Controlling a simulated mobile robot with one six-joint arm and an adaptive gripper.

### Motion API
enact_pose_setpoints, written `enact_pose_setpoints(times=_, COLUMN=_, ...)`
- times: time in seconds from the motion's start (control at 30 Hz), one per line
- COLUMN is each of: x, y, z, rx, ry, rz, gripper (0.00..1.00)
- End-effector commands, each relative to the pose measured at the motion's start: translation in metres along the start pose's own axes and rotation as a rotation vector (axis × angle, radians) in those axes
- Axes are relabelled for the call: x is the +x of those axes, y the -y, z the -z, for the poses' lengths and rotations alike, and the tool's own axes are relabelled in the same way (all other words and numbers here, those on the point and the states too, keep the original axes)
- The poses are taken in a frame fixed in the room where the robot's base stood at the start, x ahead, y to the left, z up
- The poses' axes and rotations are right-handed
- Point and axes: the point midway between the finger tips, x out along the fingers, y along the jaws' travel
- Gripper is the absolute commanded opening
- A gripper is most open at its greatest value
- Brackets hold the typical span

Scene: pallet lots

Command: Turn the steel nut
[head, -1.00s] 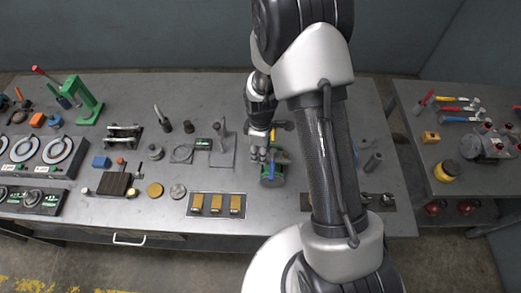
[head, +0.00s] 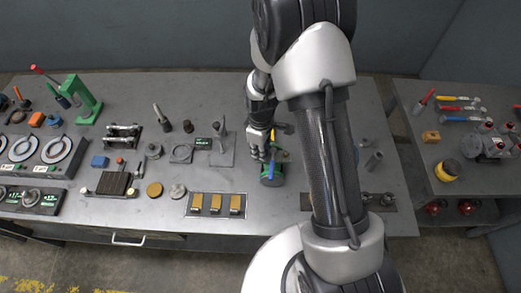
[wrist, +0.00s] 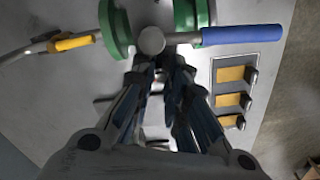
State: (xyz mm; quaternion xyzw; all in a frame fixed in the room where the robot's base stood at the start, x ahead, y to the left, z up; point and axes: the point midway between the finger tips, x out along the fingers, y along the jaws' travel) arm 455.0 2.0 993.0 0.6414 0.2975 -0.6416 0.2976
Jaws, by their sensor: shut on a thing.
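A green fixture (wrist: 114,30) with two round flanges shows at the top of the wrist view; it also shows in the head view (head: 272,181). A grey steel tool with a round head (wrist: 151,41) and a blue handle (wrist: 242,34) lies across it. My gripper (wrist: 158,66) is shut at the tool's round head, on the blue-handled tool. A yellow-gripped bar (wrist: 75,42) sticks out on the opposite side. The steel nut cannot be made out separately; the tool head and my fingers cover the space between the flanges.
A panel with yellow switches (head: 239,215) is close by on the bench. A steel stand (head: 222,134) is to the left of my gripper. A green press (head: 84,100) stands far left. A side bench (head: 458,205) on the right holds tools. My arm hides part of the bench.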

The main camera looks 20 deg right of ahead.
Motion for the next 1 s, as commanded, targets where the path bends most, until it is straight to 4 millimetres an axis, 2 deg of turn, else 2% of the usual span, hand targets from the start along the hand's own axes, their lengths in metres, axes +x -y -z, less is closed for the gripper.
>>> enact_pose_setpoints(times=0.1, x=0.0002, y=-0.0003, z=0.0005, rx=0.054, ry=-0.001, rz=-0.001, gripper=0.00)
enact_pose_setpoints(times=0.37, x=-0.0002, y=-0.0003, z=0.0005, rx=0.060, ry=-0.001, rz=-0.001, gripper=0.00)
enact_pose_setpoints(times=0.4, x=-0.0001, y=-0.0003, z=0.0005, rx=0.059, ry=-0.001, rz=-0.001, gripper=0.15)
enact_pose_setpoints(times=0.67, x=0.0000, y=-0.0001, z=0.0003, rx=0.058, ry=-0.001, rz=0.000, gripper=0.33)
enact_pose_setpoints(times=1.0, x=-0.0011, y=-0.0001, z=0.0003, rx=0.058, ry=-0.001, rz=-0.001, gripper=0.34)
